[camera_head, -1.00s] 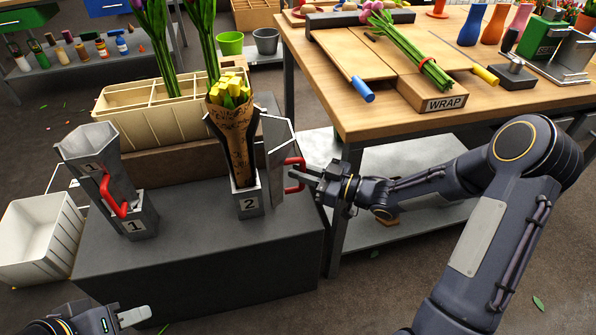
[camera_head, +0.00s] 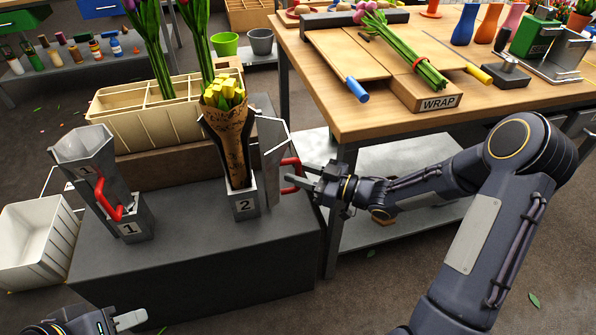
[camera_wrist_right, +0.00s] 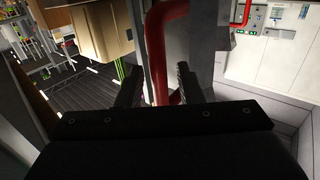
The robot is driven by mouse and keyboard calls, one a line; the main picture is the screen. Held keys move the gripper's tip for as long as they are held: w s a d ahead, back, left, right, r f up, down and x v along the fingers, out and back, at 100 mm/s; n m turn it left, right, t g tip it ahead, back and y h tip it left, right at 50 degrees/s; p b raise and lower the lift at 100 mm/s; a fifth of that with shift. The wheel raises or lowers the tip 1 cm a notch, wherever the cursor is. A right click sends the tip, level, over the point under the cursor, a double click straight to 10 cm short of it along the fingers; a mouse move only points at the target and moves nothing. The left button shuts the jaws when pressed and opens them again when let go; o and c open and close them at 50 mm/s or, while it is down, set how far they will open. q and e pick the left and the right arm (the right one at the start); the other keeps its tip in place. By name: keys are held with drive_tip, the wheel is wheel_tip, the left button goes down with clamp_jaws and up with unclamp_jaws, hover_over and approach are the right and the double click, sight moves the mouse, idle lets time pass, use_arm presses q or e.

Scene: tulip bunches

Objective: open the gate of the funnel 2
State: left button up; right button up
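Funnel 2 (camera_head: 243,206), grey metal with a "2" plate, stands on the dark grey block. A brown-paper-wrapped bunch of yellow tulips (camera_head: 228,130) stands upright in it. Its grey gate panel (camera_head: 270,150) is swung out to the right, leaving the paper exposed. The gate's red handle (camera_head: 290,162) sits on the panel's right side. My right gripper (camera_head: 296,174) is at this handle with fingers apart. In the right wrist view the red handle (camera_wrist_right: 157,50) lies between the open fingers, with gaps on both sides. My left gripper (camera_head: 130,320) is partly cut off at the lower left, its opening unclear.
Funnel 1 (camera_head: 108,185), with a red handle, stands to the left on the same block (camera_head: 180,265). A cream divided crate (camera_head: 140,125) is behind. A white bin (camera_head: 35,240) is far left. The wooden table (camera_head: 370,120) with a wrap stand (camera_head: 425,98) is at the right.

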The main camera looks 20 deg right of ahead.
drive_tip(key=p+v, duration=0.1)
drive_tip(key=v, duration=0.6)
drive_tip(key=shift+s+d, duration=0.1)
drive_tip(key=shift+d, duration=0.05)
